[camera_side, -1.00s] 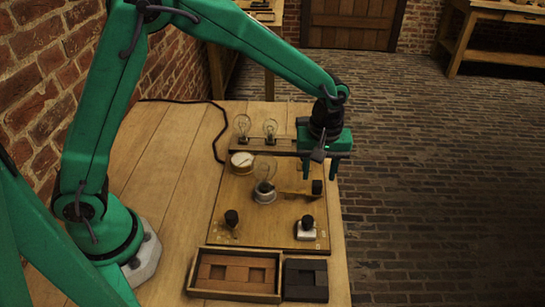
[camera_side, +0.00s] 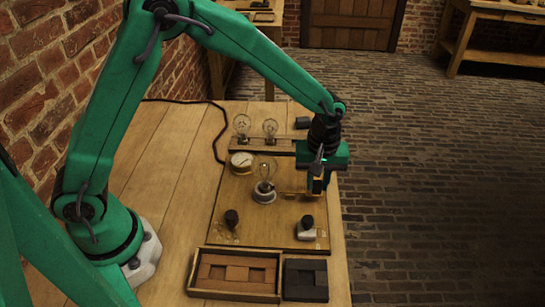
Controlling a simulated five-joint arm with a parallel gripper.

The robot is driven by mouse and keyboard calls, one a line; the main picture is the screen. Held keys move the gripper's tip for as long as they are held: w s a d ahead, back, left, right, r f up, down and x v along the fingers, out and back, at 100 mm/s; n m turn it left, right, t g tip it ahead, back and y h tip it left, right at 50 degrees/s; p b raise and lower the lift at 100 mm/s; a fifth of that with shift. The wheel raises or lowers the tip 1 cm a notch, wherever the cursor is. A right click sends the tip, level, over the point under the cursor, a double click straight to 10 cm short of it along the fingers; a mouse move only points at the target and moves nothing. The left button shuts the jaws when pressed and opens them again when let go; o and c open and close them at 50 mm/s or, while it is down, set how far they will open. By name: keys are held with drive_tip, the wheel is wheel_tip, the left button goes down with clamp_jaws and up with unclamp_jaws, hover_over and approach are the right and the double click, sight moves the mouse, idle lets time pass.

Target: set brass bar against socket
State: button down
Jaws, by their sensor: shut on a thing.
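The brass bar (camera_side: 290,193) lies low over the right part of the wooden board (camera_side: 230,196). Its left part shows, and its right part is mostly hidden by my gripper. The socket (camera_side: 264,197) is a pale round base in the middle of the board, with a clear bulb (camera_side: 266,171) upright in it. The bar's left end is just right of the socket; I cannot tell whether they touch. My gripper (camera_side: 317,187) points down at the bar's right end, where its black knob was visible before, and is shut on the bar there.
Two bulbs (camera_side: 242,125) and a round gauge (camera_side: 241,160) stand at the back. Black knobs stand front left (camera_side: 231,218) and front right (camera_side: 307,222). A tray (camera_side: 193,272) of wooden blocks and a dark box (camera_side: 305,280) are in front. A dark block (camera_side: 302,122) lies behind.

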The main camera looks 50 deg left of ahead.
sight(305, 191)
drive_tip(key=shift+s+a, duration=1)
drive_tip(key=c, duration=1.2)
unclamp_jaws()
drive_tip(key=shift+c, duration=0.2)
drive_tip(key=shift+r, duration=0.1)
drive_tip(key=shift+w+r, duration=0.1)
drive_tip(key=shift+r, duration=0.1)
wheel_tip(305, 191, up, 7)
drive_tip(key=shift+r, duration=0.15)
